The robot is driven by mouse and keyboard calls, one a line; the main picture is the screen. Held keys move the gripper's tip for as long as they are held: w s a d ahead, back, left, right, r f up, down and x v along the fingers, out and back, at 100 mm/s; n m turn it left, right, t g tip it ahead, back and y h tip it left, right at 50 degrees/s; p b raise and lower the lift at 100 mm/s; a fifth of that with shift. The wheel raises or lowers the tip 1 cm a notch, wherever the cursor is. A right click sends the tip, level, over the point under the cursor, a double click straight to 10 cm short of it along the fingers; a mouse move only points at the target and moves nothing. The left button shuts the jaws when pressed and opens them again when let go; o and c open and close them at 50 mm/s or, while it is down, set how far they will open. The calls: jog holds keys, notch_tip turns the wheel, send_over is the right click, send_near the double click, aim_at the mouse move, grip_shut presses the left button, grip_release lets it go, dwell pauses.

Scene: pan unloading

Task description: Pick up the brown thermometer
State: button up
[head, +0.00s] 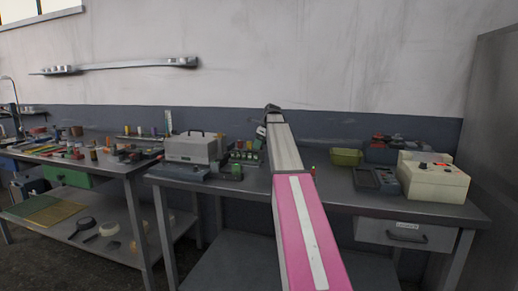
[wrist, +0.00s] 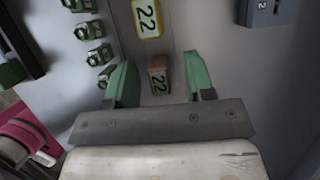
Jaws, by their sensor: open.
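The brown thermometer (wrist: 159,79) is a small block with a pale face reading "22". In the wrist view it stands between the two green fingers of my gripper (wrist: 160,68), with a gap on each side. My gripper is open and holds nothing. A yellow block (wrist: 147,17), also marked "22", lies just beyond the fingertips. In the head view my own arm hides the gripper, and I cannot make out the brown thermometer there.
Several green parts (wrist: 92,30) stand left of the fingers. A grey device (wrist: 262,10) is at the upper right. Bench surface right of my arm is partly clear.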

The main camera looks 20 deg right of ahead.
grip_shut()
